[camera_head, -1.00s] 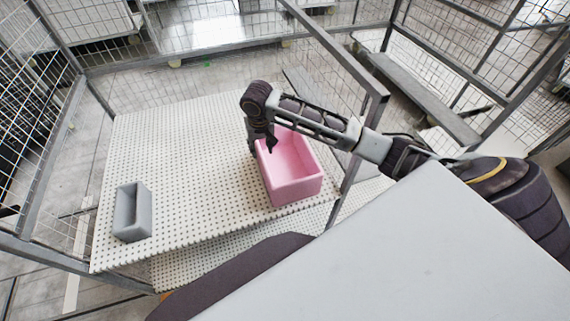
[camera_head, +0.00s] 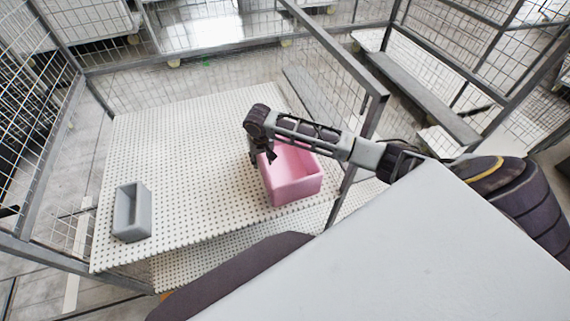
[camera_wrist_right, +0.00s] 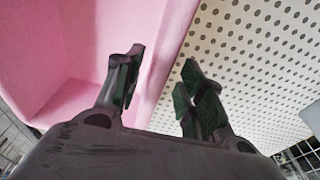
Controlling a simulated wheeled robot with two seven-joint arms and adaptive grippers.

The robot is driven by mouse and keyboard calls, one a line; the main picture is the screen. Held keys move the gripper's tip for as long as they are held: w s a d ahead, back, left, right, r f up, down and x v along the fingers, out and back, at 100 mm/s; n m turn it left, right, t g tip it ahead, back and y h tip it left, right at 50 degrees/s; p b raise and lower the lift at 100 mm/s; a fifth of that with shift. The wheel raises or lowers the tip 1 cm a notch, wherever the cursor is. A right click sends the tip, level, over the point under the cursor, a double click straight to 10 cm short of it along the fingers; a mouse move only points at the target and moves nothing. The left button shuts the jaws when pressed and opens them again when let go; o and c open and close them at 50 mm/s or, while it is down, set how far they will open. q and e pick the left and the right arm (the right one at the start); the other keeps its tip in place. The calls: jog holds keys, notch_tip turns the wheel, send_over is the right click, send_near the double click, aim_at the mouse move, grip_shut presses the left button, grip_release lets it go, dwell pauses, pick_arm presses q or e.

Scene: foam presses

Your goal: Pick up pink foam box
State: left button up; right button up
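The pink foam box (camera_head: 292,190) is open-topped and sits upright on the right part of the white perforated table (camera_head: 185,150). My right gripper (camera_head: 262,157) points down at the box's left wall, over its far part. In the right wrist view, the gripper (camera_wrist_right: 162,85) is open. One finger is over the inside of the pink box (camera_wrist_right: 75,95), the other over the perforated table (camera_wrist_right: 265,60), with the wall running between them. The fingers look apart from the wall. My left gripper is not in view.
A small grey foam box (camera_head: 131,212) stands at the table's left front. A metal mesh cage frame (camera_head: 360,130) rises close to the right of the pink box. The middle of the table is clear.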

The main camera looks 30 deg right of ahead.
jog(key=shift+f, duration=0.1)
jog(key=shift+w+d+f, duration=0.1)
jog(key=shift+w+f, duration=0.1)
jog(key=shift+f, duration=0.6)
jog(key=shift+w+d+f, duration=0.1)
jog(key=shift+w+f, duration=0.05)
jog(key=shift+f, duration=0.65)
jog(key=shift+w+d+f, duration=0.1)
jog(key=shift+w+f, duration=0.1)
jog(key=shift+f, duration=0.6)
grip_shut()
